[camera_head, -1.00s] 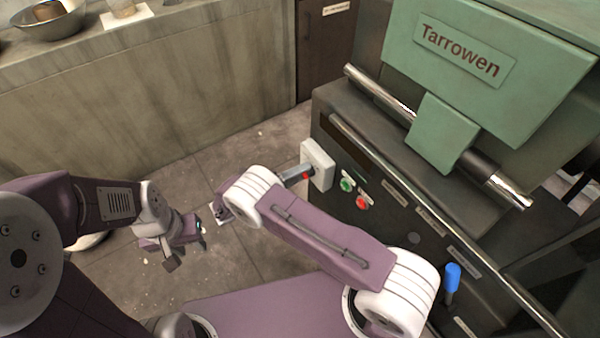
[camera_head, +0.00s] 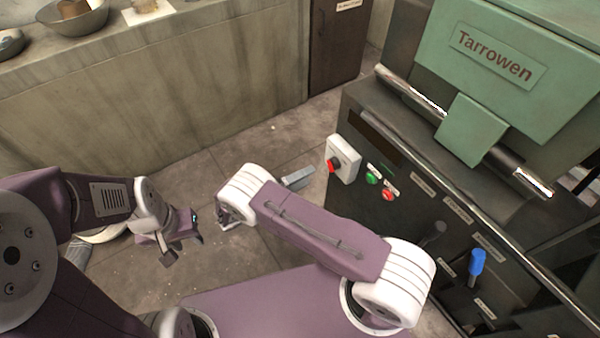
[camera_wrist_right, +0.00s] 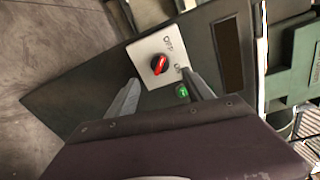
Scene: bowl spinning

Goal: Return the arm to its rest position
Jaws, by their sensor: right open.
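My right arm (camera_head: 320,230) reaches across the middle of the head view. Its gripper (camera_head: 297,178) is mostly hidden behind the wrist, with one grey finger showing, clear of the machine's front. In the right wrist view the right gripper (camera_wrist_right: 160,92) is open and empty, its two fingers apart. Beyond them is a white switch plate (camera_wrist_right: 147,48) with a red and black knob (camera_wrist_right: 159,64) and "OFF" and "ON" lettering. The plate also shows in the head view (camera_head: 347,150). My left gripper (camera_head: 184,247) hangs over the floor at the left, open and empty.
The green and dark machine (camera_head: 480,80) labelled Tarrowen fills the right side. Its front has a green button (camera_head: 372,178), a red button (camera_head: 388,194) and a blue-handled lever (camera_head: 477,263). A counter (camera_head: 150,105) with a bowl (camera_head: 72,18) stands behind. Floor between is clear.

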